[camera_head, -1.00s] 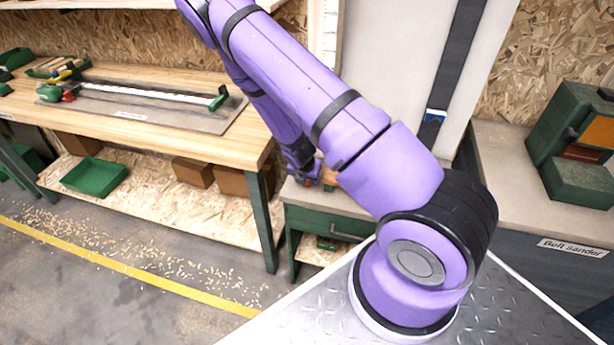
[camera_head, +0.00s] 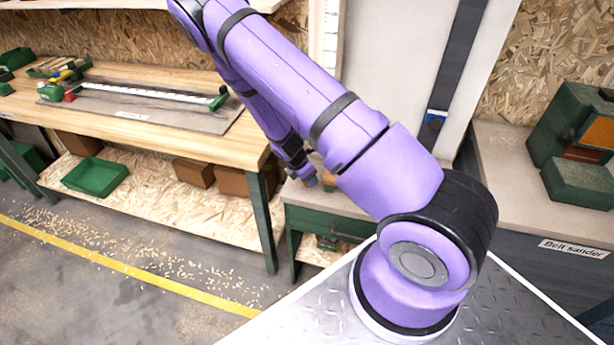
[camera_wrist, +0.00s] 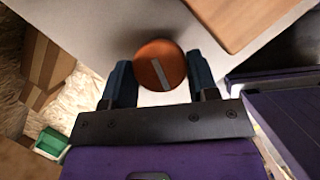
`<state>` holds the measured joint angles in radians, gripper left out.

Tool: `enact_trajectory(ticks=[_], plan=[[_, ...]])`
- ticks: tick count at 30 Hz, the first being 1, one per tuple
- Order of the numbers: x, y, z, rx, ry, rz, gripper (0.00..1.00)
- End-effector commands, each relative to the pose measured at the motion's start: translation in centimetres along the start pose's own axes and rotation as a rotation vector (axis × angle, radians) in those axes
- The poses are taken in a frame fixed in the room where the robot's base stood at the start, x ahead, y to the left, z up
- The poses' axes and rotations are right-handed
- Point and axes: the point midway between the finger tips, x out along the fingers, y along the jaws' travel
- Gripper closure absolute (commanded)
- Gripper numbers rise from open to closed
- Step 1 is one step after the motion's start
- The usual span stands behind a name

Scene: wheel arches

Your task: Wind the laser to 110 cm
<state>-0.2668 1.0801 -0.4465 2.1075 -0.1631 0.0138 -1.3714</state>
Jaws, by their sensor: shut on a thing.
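An orange round knob (camera_wrist: 151,75) with a pale grey line across its face shows in the wrist view. The line leans from upper left to lower right. My gripper (camera_wrist: 159,66) has one dark blue finger on each side of the knob and is shut on it. In the head view my gripper (camera_head: 311,179) is small and partly hidden behind my purple arm, above the green bench drawer. A small blue-and-white carriage (camera_head: 437,117), possibly the laser, sits on a dark upright strip (camera_head: 459,55) on the pale panel. No height reading is legible.
A wooden workbench (camera_head: 190,137) with a ruled rail (camera_head: 140,93) stands at the left, a green tray (camera_head: 95,176) on its lower shelf. A green belt sander (camera_head: 575,150) stands at the right. The floor at lower left is open, with wood chips and a yellow line.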

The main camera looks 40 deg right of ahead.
Motion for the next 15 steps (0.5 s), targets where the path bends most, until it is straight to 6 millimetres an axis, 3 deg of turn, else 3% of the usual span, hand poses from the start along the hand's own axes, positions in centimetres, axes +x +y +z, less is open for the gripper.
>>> enact_trajectory(ticks=[15], plan=[[0.03,0.44,0.17,0.454,0.001,-0.186,0.70]])
